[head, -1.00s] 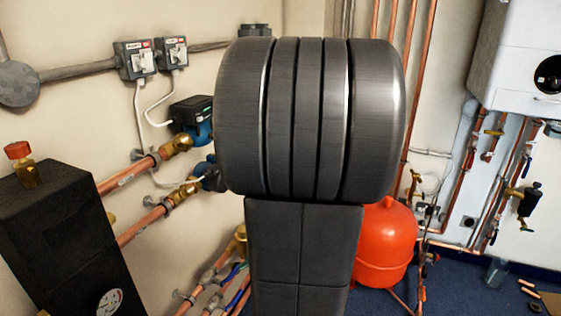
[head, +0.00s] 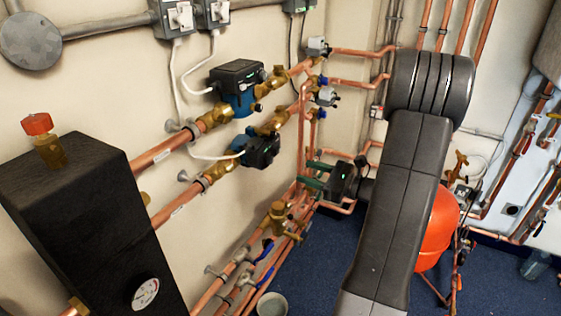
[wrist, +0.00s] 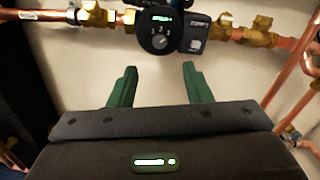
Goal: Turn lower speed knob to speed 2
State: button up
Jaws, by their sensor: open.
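The lower pump (head: 258,150) has a black head and sits on the lower copper pipe; its knob face is not clear in the head view. The upper pump (head: 238,82) is above and left of it. In the wrist view one pump (wrist: 172,22) shows ahead, with a round dark knob (wrist: 159,41) ringed by small numerals and a lit green display; I cannot read the setting. My gripper (head: 312,175) is right of and below the lower pump, apart from it. Its green fingers (wrist: 160,72) are spread and empty, short of the knob.
Copper pipes (head: 298,130) and brass valves rise near my gripper. A black box with a gauge (head: 145,292) stands at the left front. A red vessel (head: 437,230) is behind my arm. Blue floor is open below the pipes.

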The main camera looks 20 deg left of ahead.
aim_at(272, 161)
jog(key=a, duration=0.7)
jog(key=a+p, duration=0.1)
jog(key=a, duration=0.2)
jog(key=shift+w+a, duration=0.3)
jog(key=shift+w, duration=0.1)
grip_shut()
